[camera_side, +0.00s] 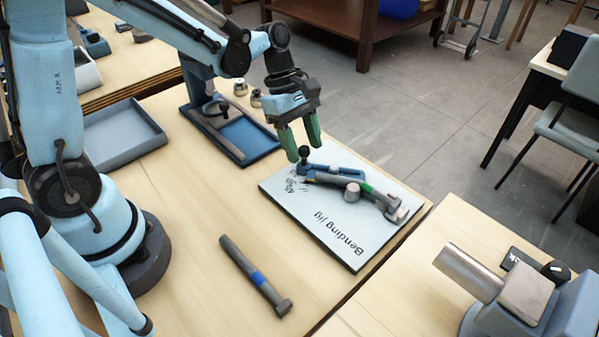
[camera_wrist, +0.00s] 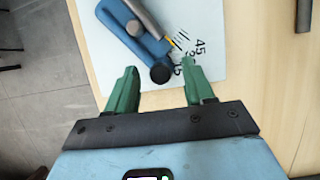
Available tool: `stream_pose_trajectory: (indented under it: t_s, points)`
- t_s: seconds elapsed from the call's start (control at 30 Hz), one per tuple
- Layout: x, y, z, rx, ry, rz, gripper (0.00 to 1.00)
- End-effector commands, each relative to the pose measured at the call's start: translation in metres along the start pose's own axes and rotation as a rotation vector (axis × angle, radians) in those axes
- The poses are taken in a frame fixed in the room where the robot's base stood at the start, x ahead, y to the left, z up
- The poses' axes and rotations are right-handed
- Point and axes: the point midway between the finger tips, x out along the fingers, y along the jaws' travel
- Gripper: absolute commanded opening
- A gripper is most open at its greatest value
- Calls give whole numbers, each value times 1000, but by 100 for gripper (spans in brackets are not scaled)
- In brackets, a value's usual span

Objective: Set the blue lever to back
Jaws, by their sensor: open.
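The blue lever (camera_side: 322,171) lies on the white bending jig board (camera_side: 335,243), with a black ball knob (camera_side: 304,151) at its end. In the wrist view the blue lever (camera_wrist: 138,32) runs from the top down to its knob (camera_wrist: 160,73), beside printed angle marks. A grey bar with a green band (camera_side: 366,187) lies along the jig. My gripper (camera_side: 304,152) is open, its green fingers pointing down at the knob end. In the wrist view the knob shows between the fingertips (camera_wrist: 161,72); whether either finger touches it I cannot tell.
A grey hammer-like tool with a blue band (camera_side: 256,277) lies on the bench left of the board. A blue tray stand (camera_side: 245,138) stands behind, and an empty grey tray (camera_side: 120,135) lies farther left. A grey machine (camera_side: 535,300) stands at the lower right.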

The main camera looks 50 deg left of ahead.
Motion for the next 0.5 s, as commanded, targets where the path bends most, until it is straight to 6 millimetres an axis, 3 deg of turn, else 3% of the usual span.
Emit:
stream_pose_trajectory:
  t_s: [0.17, 0.5]
  points:
    - [0, 0, 0, 0, 0, 0, 51]
    - [0, 0, 0, 0, 0, 0, 0]
